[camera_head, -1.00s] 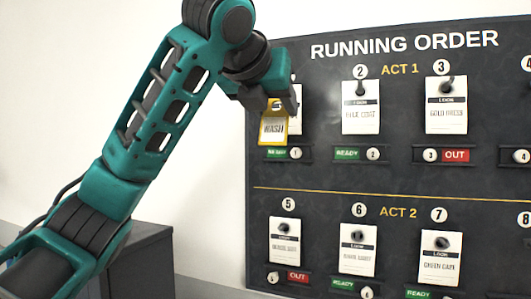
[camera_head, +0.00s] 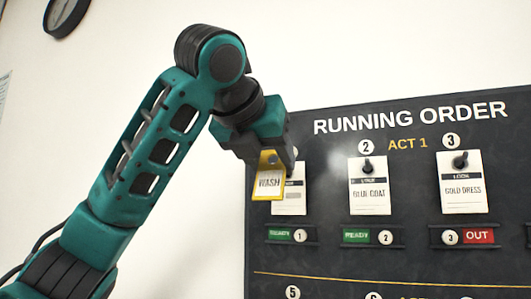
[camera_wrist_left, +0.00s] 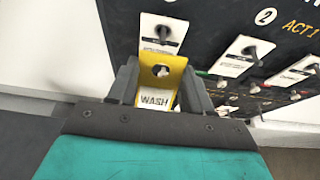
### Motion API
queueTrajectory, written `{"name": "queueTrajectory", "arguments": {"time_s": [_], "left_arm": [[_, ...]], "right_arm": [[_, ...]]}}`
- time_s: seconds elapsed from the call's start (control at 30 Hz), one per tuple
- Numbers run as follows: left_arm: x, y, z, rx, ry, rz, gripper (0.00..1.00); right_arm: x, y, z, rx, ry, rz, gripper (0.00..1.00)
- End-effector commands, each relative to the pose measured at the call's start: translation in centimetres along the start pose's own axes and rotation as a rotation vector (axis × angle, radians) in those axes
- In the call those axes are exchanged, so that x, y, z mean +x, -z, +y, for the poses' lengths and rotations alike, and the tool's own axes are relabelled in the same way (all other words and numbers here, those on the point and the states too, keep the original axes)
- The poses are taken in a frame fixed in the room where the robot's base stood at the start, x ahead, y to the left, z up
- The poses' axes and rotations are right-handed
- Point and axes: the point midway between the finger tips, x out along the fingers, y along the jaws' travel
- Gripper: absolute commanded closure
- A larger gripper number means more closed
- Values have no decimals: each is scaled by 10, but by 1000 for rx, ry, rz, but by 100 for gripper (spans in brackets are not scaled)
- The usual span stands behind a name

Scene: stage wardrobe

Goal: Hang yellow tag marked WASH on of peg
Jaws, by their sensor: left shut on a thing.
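The yellow tag marked WASH (camera_head: 269,183) hangs from my left gripper (camera_head: 265,158), at the left edge of the board in the head view. In the left wrist view the tag (camera_wrist_left: 157,85) is between the two fingers, its hole and white label facing the camera. The left gripper (camera_wrist_left: 158,88) is shut on it. Behind it on the board is the white card of place 1 (camera_head: 291,198), partly covered by the tag and gripper. In the wrist view a dark peg (camera_wrist_left: 164,33) sticks out through a white card just beyond the tag. My right gripper is not in view.
The dark RUNNING ORDER board (camera_head: 400,260) fills the right side. The BLUE COAT card (camera_head: 369,197) and GOLD DRESS card (camera_head: 463,195) hang on their own pegs to the right. A clock (camera_head: 67,12) is on the bare wall at the upper left.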

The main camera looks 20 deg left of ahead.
Motion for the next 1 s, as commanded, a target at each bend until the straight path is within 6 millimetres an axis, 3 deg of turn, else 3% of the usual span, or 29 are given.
{"name": "queueTrajectory", "arguments": {"time_s": [1.0], "left_arm": [[56, -16, 0, 0, -1, 0, 78]], "right_arm": [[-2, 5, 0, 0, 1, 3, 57]]}}
